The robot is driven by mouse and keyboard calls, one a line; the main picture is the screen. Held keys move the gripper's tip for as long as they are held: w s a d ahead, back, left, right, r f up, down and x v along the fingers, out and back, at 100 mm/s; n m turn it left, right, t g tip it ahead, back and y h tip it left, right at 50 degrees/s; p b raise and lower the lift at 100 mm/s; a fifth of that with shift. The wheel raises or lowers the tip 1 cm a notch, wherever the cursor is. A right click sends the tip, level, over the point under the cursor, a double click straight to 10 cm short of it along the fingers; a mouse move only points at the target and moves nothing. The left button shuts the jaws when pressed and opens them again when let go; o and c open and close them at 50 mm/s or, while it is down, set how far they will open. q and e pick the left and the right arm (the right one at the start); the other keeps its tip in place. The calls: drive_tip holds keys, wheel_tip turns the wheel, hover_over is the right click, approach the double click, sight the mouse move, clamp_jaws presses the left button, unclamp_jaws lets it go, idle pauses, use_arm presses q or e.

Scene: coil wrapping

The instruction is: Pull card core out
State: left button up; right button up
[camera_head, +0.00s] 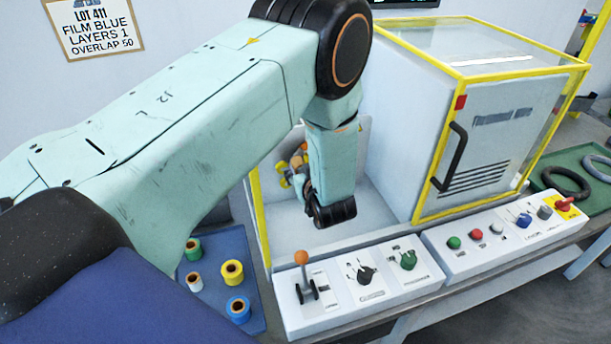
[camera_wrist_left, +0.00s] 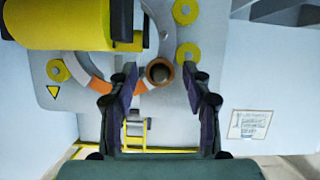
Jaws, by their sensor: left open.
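In the left wrist view my left gripper (camera_wrist_left: 160,72) is open, its two dark fingers pointing at a grey wrapping machine face (camera_wrist_left: 60,98). A small round brown-rimmed end with a dark middle (camera_wrist_left: 160,73) shows between the fingertips, in front of the ring; it may be the card core, but I cannot tell for sure. No contact with the fingers shows. An orange, white and grey ring (camera_wrist_left: 98,82) curves behind it. In the head view my left wrist hangs in front of the machine bay (camera_head: 378,210) and hides the fingers and most of the machine.
A yellow cylinder (camera_wrist_left: 55,24) and yellow rollers (camera_wrist_left: 186,52) stand close around the fingers. Yellow frame posts (camera_head: 259,215) edge the bay. Control boxes (camera_head: 335,312) with a lever line the front. A blue mat (camera_head: 222,262) holds several film rolls; a green tray (camera_head: 575,158) holds dark rings.

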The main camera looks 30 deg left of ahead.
use_arm(q)
drive_tip(key=shift+a+r, duration=0.1)
drive_tip(key=shift+a, duration=0.3)
drive_tip(key=shift+w+a+f, duration=0.2)
drive_tip(key=shift+f, duration=0.05)
drive_tip(key=shift+c, duration=0.4)
drive_tip(key=shift+w+d, duration=0.1)
drive_tip(key=shift+c, duration=0.8)
drive_tip(key=shift+d+r, duration=0.15)
drive_tip(key=shift+d, duration=0.1)
drive_tip(key=c, duration=0.3)
drive_tip(key=shift+c, duration=0.7)
drive_tip(key=shift+s+a, duration=0.2)
drive_tip(key=c, duration=0.3)
drive_tip(key=o, duration=0.5)
drive_tip(key=shift+c, duration=0.2)
drive_tip(key=shift+w+d, duration=0.1)
drive_tip(key=c, duration=0.3)
clamp_jaws()
